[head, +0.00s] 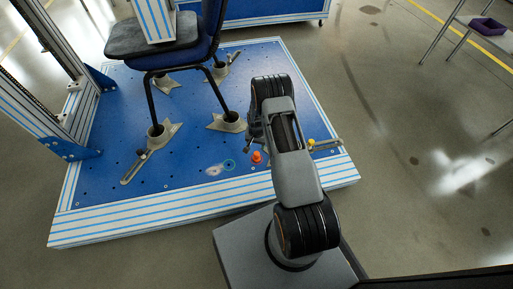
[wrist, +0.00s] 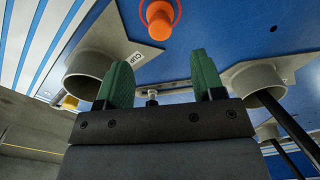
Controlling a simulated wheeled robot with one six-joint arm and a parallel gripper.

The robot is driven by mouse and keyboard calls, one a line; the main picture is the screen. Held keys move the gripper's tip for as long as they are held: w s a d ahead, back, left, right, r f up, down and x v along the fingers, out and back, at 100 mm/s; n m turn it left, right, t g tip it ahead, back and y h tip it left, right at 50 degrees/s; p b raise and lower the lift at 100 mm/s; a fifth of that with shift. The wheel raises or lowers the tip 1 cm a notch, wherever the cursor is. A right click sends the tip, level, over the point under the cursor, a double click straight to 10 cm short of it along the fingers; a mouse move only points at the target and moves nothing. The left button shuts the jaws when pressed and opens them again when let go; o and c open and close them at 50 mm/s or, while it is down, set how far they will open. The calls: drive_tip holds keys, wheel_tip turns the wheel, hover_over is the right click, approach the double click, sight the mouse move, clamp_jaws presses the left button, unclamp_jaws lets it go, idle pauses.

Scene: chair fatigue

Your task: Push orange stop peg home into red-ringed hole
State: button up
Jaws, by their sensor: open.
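The orange stop peg (wrist: 158,20) stands in the wrist view at the top, with a red ring (wrist: 179,12) around its base on the blue plate. In the head view the orange peg (head: 257,158) sticks up from the plate near its front edge, just left of my arm. My gripper (wrist: 162,62) is open, with its two green fingers apart and nothing held between them. The peg lies beyond the fingertips and looks apart from them. How deep the peg sits is hard to tell. My gripper is mostly hidden behind my arm in the head view.
A teal-ringed spot (head: 229,165) lies left of the peg. Grey cups (head: 232,122) hold the chair legs, and one cup (wrist: 255,80) is close to the right finger. Another cup (wrist: 90,68) is left of the fingers. A yellow knob (head: 311,143) is right of my arm.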

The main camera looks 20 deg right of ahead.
drive_tip(key=shift+r+p, duration=0.65)
drive_tip(key=shift+r, duration=1.75)
